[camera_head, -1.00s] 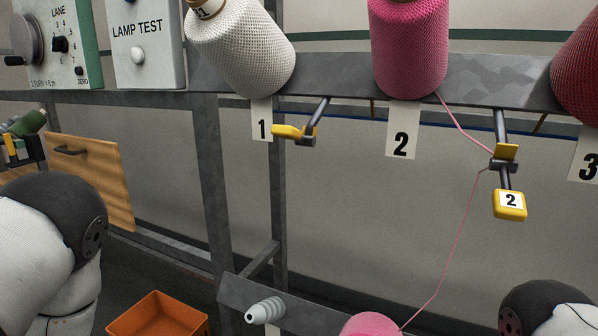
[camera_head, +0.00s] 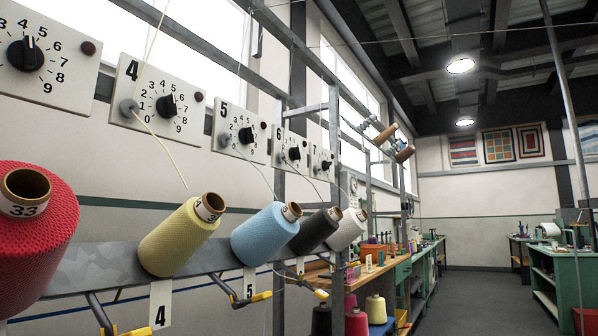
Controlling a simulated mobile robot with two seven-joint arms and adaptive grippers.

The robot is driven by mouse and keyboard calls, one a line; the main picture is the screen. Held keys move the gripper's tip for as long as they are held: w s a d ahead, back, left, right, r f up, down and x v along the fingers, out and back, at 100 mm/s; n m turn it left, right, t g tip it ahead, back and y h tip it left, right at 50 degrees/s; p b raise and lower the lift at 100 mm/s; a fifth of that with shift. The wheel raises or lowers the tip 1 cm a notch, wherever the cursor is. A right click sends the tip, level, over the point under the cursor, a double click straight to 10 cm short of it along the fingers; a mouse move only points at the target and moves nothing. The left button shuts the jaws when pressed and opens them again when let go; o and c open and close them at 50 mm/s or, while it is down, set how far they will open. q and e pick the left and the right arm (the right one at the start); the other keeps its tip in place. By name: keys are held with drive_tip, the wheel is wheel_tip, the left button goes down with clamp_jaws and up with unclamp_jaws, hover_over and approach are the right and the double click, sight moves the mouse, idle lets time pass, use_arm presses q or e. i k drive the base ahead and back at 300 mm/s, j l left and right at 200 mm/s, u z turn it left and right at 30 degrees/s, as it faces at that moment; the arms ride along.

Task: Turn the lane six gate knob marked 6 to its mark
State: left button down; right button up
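The panel marked 6 (camera_head: 281,140) is on the frame in the middle of the view, between the panels marked 5 and 7. It carries a dark knob (camera_head: 294,153) with a ring of small figures and a dark red round piece at its upper right. The figures and the knob's pointer are too small to read. The black cone (camera_head: 313,232) hangs below this panel. Neither of my grippers is in view.
Like panels marked 4 (camera_head: 133,70), 5 (camera_head: 224,112) and 7 (camera_head: 314,150) flank it. Red (camera_head: 38,235), yellow (camera_head: 176,240), blue (camera_head: 261,234) and white (camera_head: 343,229) cones stick out below. Open floor (camera_head: 462,300) lies at the right.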

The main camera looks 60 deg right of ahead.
sight(294, 153)
drive_tip(key=z, duration=1.95)
drive_tip(key=l+u, duration=0.35)
drive_tip(key=l, duration=2.25)
drive_tip(key=i+l+u, duration=0.2)
drive_tip(key=i+l, duration=0.2)
